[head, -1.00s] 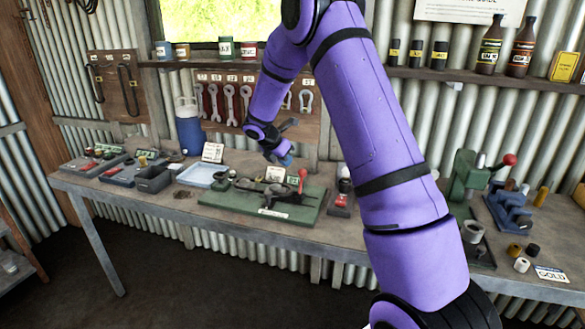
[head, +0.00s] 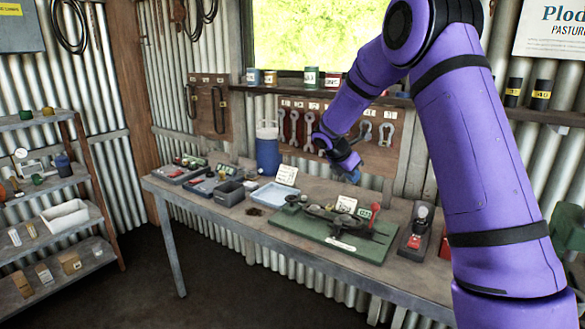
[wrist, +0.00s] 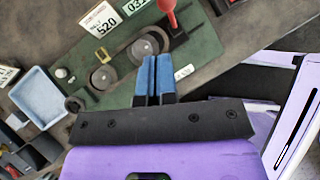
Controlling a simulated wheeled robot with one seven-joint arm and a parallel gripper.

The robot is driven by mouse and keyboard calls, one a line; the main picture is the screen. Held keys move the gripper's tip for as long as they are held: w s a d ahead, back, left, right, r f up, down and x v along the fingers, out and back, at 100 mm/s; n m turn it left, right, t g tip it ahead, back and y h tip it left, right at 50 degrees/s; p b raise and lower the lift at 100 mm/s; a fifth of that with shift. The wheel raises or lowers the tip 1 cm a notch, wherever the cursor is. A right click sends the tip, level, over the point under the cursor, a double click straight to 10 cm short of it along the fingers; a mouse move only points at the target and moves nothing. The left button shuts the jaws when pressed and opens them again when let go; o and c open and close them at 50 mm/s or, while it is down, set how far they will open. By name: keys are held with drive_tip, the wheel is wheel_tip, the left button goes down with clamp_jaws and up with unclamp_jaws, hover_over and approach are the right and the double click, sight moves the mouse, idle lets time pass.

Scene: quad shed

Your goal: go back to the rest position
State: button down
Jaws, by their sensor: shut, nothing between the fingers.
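My purple arm reaches over the workbench (head: 225,205) in the head view. My gripper (head: 352,170) hangs above the bench, in front of the wall of wrenches. In the wrist view my gripper (wrist: 155,62) shows two blue fingertips together, with nothing between them. Below it lies a green board (head: 330,240) with dark round parts and a red-topped handle (head: 374,211). The green board also shows in the wrist view (wrist: 205,55), under and beyond the fingertips. The gripper appears apart from the board.
A pale blue tray (head: 274,193), a dark bin (head: 228,192) and a blue jug (head: 268,152) stand left of the board. Shelves (head: 85,190) line the left wall. The floor before the bench is clear.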

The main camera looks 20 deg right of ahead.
drive_tip(key=s+a+r+m+t+y, duration=0.15)
drive_tip(key=s+a+r+m, duration=0.3)
drive_tip(key=s+r, duration=0.45)
drive_tip(key=s+a+r+m+y, duration=0.25)
drive_tip(key=s+r+m, duration=0.4)
drive_tip(key=s, duration=0.35)
drive_tip(key=s+a+m+t+y, duration=0.1)
drive_tip(key=s+a+m, duration=0.1)
drive_tip(key=s, duration=0.5)
drive_tip(key=s+a+r+m+t+y, duration=0.1)
drive_tip(key=s+a+m, duration=0.2)
drive_tip(key=s, duration=0.5)
drive_tip(key=s+a+m+t+y, duration=0.1)
drive_tip(key=s+a+m, duration=0.2)
drive_tip(key=s+m, duration=0.2)
drive_tip(key=s, duration=0.3)
drive_tip(key=shift+a+r, duration=0.2)
drive_tip(key=shift+a, duration=0.05)
